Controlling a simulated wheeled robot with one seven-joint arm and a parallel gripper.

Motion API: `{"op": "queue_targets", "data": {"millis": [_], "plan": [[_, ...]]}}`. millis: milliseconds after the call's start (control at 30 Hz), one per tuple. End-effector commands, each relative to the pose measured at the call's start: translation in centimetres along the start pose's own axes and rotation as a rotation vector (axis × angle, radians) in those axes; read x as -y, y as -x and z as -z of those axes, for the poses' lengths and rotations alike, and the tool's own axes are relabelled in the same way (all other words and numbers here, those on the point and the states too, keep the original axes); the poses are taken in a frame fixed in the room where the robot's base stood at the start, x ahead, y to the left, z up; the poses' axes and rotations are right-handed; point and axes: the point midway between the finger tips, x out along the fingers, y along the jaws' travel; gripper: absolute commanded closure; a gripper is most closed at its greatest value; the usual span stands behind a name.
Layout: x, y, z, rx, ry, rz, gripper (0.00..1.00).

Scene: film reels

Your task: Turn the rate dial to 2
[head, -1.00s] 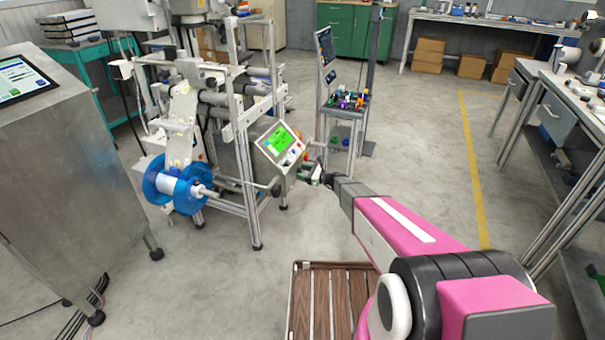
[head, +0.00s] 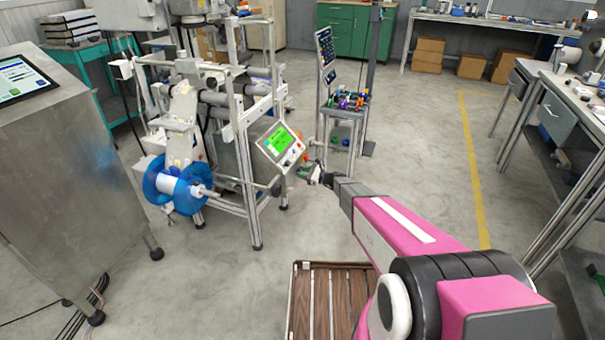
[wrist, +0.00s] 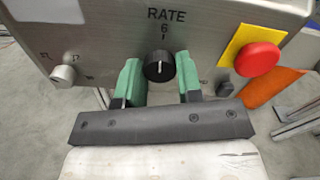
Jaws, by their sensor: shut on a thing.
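The rate dial (wrist: 159,67) is a round black knob with a white pointer mark, on a grey metal panel (wrist: 110,30) in the wrist view. "RATE" is printed above it, with a "6" and a tick directly over the knob. The pointer mark is up toward the 6. No 2 is readable in view. My gripper (wrist: 159,78) has its green fingers on either side of the dial, shut on it. In the head view my gripper (head: 306,172) is at the lower right of the tilted control panel (head: 295,153), and the dial is too small to read.
A red button (wrist: 257,58) on a yellow plate is right of the dial. A smaller silver knob (wrist: 64,75) is at left. The panel's green screen (head: 279,139) faces my arm. A blue reel (head: 172,186) sits on the machine at left. A slatted wooden surface (head: 330,300) is below my arm.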

Motion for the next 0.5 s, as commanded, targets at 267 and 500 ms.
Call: {"op": "queue_targets", "data": {"millis": [267,500], "plan": [[-0.01,0.00,-0.01,0.002,0.228,0.000,0.90],[0.00,0.00,-0.01,0.002,0.457,0.000,0.90]]}}
